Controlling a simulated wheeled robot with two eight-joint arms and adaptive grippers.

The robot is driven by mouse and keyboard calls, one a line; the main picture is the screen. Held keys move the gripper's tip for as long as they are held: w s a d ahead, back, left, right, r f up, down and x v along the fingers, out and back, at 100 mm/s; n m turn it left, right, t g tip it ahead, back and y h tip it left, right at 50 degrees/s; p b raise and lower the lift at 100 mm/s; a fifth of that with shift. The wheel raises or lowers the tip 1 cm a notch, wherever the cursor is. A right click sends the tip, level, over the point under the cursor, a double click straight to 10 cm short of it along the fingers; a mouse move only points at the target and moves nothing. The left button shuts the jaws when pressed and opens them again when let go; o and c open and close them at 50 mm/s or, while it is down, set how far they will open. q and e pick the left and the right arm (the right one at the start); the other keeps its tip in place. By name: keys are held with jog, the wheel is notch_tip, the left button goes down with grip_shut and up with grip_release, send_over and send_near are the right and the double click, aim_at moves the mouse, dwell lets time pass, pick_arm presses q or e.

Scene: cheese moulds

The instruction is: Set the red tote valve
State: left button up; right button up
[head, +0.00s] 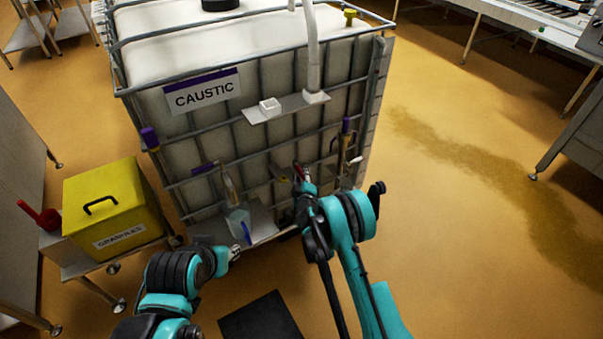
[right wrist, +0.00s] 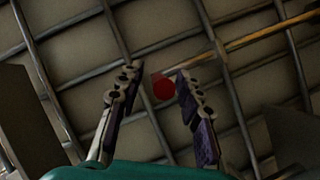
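The tote is a white caged tank (head: 250,70) with a "CAUSTIC" label. A small red part (head: 307,177), perhaps the red valve, shows low on its front, just beyond my right gripper (head: 301,183). In the right wrist view a round red part (right wrist: 164,88) appears between the fingers of my right gripper (right wrist: 158,72). These fingers are spread, with a visible gap on the left finger's side; contact cannot be told. My left gripper (head: 236,252) is low in front of the tote, away from the red part; its opening is too small to judge.
Metal cage bars surround the red part. A shelf (head: 285,107) juts from the tote's front, and a jug (head: 238,220) stands below. A yellow "GRANULES" box (head: 115,208) sits on a cart at left. The floor at right is clear but stained.

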grip_shut()
jog(key=shift+s+a+m+g+h, duration=0.15)
jog(key=shift+a+m+h, duration=0.35)
jog(key=shift+m+h, duration=0.4)
jog(key=shift+s+a+m+g+h, duration=0.1)
jog(key=shift+a+m+h, duration=0.45)
jog(key=shift+h, duration=0.6)
jog(key=shift+s+a+m+g+h, duration=0.15)
jog(key=shift+a+m+h, duration=0.25)
jog(key=shift+m+h, duration=0.55)
jog(key=shift+w, duration=0.1)
grip_release()
